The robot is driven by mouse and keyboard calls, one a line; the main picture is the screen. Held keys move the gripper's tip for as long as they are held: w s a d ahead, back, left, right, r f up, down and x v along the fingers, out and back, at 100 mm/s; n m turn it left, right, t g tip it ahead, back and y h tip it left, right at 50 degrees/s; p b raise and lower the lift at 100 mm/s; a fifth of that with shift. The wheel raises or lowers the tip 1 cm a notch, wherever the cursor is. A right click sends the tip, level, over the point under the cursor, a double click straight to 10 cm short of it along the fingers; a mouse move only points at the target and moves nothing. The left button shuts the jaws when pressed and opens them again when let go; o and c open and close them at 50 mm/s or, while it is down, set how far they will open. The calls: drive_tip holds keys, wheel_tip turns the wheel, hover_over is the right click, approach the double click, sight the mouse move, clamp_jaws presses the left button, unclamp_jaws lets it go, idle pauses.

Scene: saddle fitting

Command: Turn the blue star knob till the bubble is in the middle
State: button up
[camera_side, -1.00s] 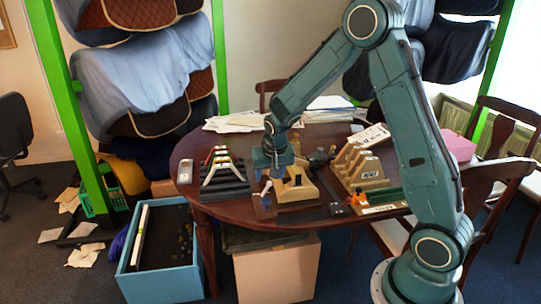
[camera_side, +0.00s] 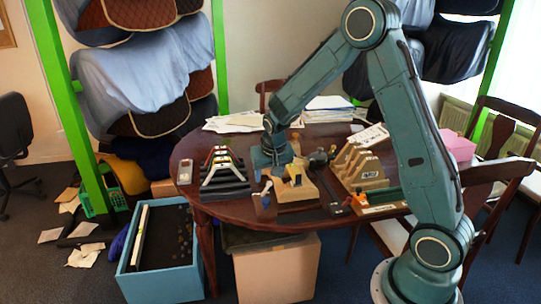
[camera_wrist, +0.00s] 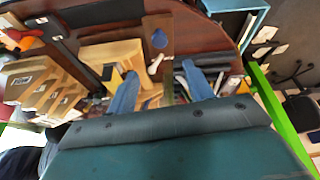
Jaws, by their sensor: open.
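The blue knob (camera_wrist: 158,38) shows as a small round blue shape on a brown plate (camera_wrist: 160,20) in the wrist view. In the side view the knob (camera_side: 265,201) is a small blue spot at the table's front edge; its star shape is too small to make out. My gripper (camera_wrist: 160,85) is open, its two blue fingers apart, with the knob beyond the fingertips and not between them. In the side view my gripper (camera_side: 267,168) hangs above and behind the knob, beside a wooden block (camera_side: 298,188). I cannot make out the bubble in either view.
A pale lever-like piece (camera_wrist: 155,64) lies close to the knob. A black rack with white-ended arches (camera_side: 224,176) stands to the left, and a stepped wooden stand (camera_side: 360,167) to the right. A blue bin (camera_side: 160,268) stands on the floor at the table's front left.

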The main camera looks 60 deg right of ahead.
sight(266, 199)
drive_tip(key=w+d+n+g+y, duration=0.1)
drive_tip(key=n, duration=0.4)
drive_tip(key=w+d+n+g+y, duration=0.1)
drive_tip(key=n, duration=0.5)
drive_tip(key=w+d+n+g, duration=0.1)
drive_tip(key=w+d+n, duration=0.1)
drive_tip(key=n, duration=0.4)
drive_tip(key=shift+r+y, duration=0.4)
wheel_tip(266, 199, down, 14)
drive_tip(key=shift+r, duration=0.1)
drive_tip(key=shift+c, duration=0.4)
drive_tip(key=c, duration=0.9)
drive_tip(key=shift+o, duration=0.2)
